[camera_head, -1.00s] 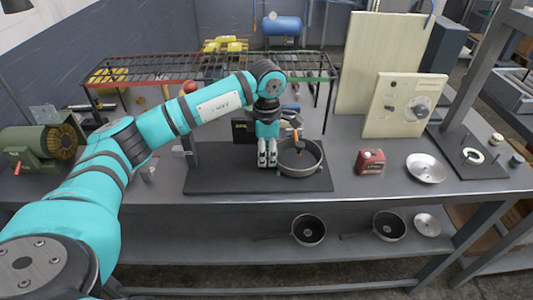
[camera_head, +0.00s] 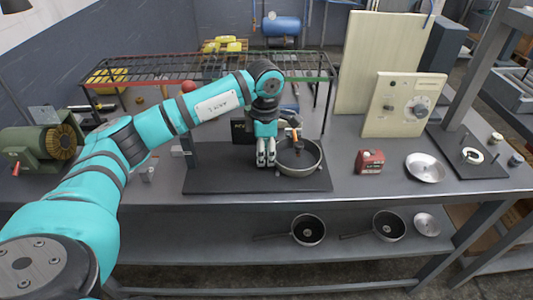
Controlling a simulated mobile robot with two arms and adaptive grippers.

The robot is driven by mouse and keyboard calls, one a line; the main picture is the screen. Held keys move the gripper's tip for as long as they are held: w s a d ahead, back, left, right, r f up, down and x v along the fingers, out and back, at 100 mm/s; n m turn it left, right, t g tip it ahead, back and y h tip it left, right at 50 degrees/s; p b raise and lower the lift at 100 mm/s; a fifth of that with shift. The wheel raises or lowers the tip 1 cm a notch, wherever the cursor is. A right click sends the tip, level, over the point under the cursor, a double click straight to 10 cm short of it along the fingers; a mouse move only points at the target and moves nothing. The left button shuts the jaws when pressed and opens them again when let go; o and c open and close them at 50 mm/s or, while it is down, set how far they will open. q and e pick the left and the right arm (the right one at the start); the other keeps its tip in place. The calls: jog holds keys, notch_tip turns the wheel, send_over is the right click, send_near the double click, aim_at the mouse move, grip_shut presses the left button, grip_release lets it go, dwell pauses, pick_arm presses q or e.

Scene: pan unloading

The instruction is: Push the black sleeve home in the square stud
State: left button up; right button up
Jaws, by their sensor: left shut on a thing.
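My left gripper (camera_head: 265,153) points down at the left side of a round grey pan (camera_head: 316,167) that stands on a dark mat. Its fingers are shut and close beside the pan's rim. The black sleeve is hidden by the fingers, where the pan's handle side is. The square stud cannot be made out, so I cannot tell how the sleeve sits on it. A small orange and dark piece (camera_head: 295,123) shows at the pan's back rim, beside my wrist. My right gripper is not in view.
The dark mat (camera_head: 225,182) lies on the grey bench. A green motor (camera_head: 40,150) is at the far left. Two pans (camera_head: 308,230) (camera_head: 388,226) lie on the lower shelf. A wire rack stands behind.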

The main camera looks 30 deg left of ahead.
aim_at(235, 165)
pick_arm(q)
jog(key=shift+s+a, duration=0.1)
jog(key=shift+a, duration=0.05)
jog(key=shift+s+a, duration=0.5)
jog(key=shift+a, duration=0.2)
jog(key=shift+w+d, duration=0.35)
jog(key=shift+d, duration=0.2)
jog(key=shift+w+d, duration=0.3)
jog(key=shift+d, duration=0.2)
dwell(3.1)
jog(key=shift+s+a, duration=0.1)
jog(key=shift+a, duration=0.15)
jog(key=shift+s+a, duration=0.55)
jog(key=shift+a, duration=0.25)
jog(key=shift+s+a, duration=0.1)
jog(key=shift+a, duration=0.05)
jog(key=shift+s+a+b, duration=0.25)
jog(key=shift+s+a, duration=0.3)
jog(key=shift+a, duration=0.25)
jog(key=shift+s+a+b, duration=0.2)
jog(key=shift+s+a, duration=0.3)
jog(key=shift+a, duration=0.25)
jog(key=shift+s+a+r, duration=0.15)
jog(key=shift+s+a, duration=0.5)
jog(key=shift+a, duration=0.2)
